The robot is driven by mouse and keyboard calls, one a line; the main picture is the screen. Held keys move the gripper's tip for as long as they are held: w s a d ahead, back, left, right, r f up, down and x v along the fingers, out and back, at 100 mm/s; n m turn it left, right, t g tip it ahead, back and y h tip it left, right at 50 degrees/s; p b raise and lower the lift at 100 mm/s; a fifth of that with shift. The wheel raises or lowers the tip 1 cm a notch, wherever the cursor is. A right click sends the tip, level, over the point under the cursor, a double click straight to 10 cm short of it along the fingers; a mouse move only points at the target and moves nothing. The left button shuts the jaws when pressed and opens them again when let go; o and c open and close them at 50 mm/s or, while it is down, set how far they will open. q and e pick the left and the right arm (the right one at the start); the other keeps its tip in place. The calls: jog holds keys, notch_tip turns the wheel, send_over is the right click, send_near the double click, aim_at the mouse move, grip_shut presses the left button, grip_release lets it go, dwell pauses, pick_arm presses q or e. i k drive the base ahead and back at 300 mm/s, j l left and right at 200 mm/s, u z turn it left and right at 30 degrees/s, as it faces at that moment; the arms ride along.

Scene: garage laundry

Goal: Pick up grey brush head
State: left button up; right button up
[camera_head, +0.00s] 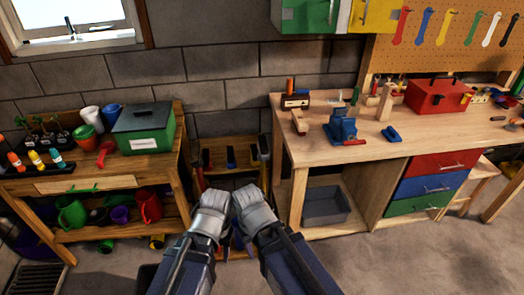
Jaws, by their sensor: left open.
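I cannot make out a grey brush head for certain in the head view. A small wooden rack (215,145) stands between the two tables and holds a few dark, narrow items too small to name. My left gripper (215,193) is in front of this rack, open, and I see nothing between its fingers. My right gripper (245,192) is right beside it on the right, and its fingers are too unclear to tell open from shut. The two grippers hide the rack's lower part.
A left shelf (88,184) holds pots, bottles, cups and a green box (145,128). The right workbench (345,155) carries a blue vise (342,130) and a red toolbox (440,95); a grey bin (325,205) sits below. Bare floor (400,255) lies at the lower right.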

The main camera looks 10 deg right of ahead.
aim_at(263, 152)
jog(key=i+j, duration=0.45)
jog(key=z, duration=1.65)
jog(key=j, duration=0.1)
